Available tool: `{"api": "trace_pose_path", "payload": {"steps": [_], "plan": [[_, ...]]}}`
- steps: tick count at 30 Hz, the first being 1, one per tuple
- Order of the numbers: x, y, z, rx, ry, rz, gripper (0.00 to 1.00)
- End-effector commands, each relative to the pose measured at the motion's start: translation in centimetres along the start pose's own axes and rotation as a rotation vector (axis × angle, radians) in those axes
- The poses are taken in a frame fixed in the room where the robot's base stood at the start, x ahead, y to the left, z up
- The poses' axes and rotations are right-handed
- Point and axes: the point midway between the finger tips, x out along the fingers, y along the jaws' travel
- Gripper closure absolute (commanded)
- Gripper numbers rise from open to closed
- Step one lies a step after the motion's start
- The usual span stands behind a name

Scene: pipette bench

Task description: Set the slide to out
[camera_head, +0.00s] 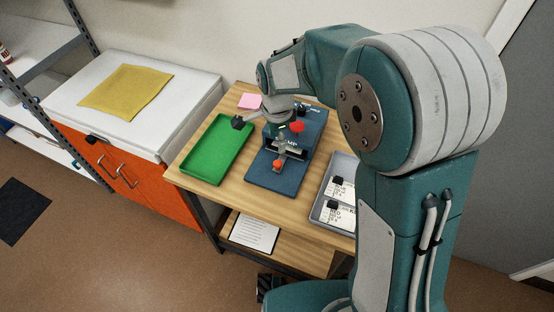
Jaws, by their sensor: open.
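A dark blue device (272,181) stands on the wooden table. Its raised part carries white lettering and a red knob (297,127). A narrow grey piece with an orange-red knob (279,164) lies at the front over the blue base; it looks like the slide, but its exact setting is too small to tell. My gripper (270,117) is open above the back left of the device. One dark fingertip reaches left over the back of the green tray. My gripper hides part of the device's top. I see nothing held, and contact with the device cannot be told.
A green tray (209,171) lies left of the device, with a pink note (250,101) behind it. A grey tray (315,213) with labelled white cards and black pieces lies right, partly behind my arm. A white-topped orange cabinet (150,196) adjoins the table's left side.

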Motion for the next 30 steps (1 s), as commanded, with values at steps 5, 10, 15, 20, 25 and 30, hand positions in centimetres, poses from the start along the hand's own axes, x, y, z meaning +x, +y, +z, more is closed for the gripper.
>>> {"api": "trace_pose_path", "payload": {"steps": [5, 10, 15, 20, 25, 30], "plan": [[3.4, 0.1, 0.0, -0.001, 0.0, 0.006, 0.3], [6.5, 0.1, 0.0, -0.001, 0.0, 0.006, 0.3], [8.7, 0.1, 0.0, -0.002, 0.0, 0.003, 0.3], [9.4, 0.1, 0.0, -0.001, 0.0, 0.001, 0.3], [9.5, 0.1, 0.0, -0.001, 0.0, 0.0, 0.3], [9.4, 0.1, 0.0, -0.001, 0.0, 0.0, 0.79]]}}
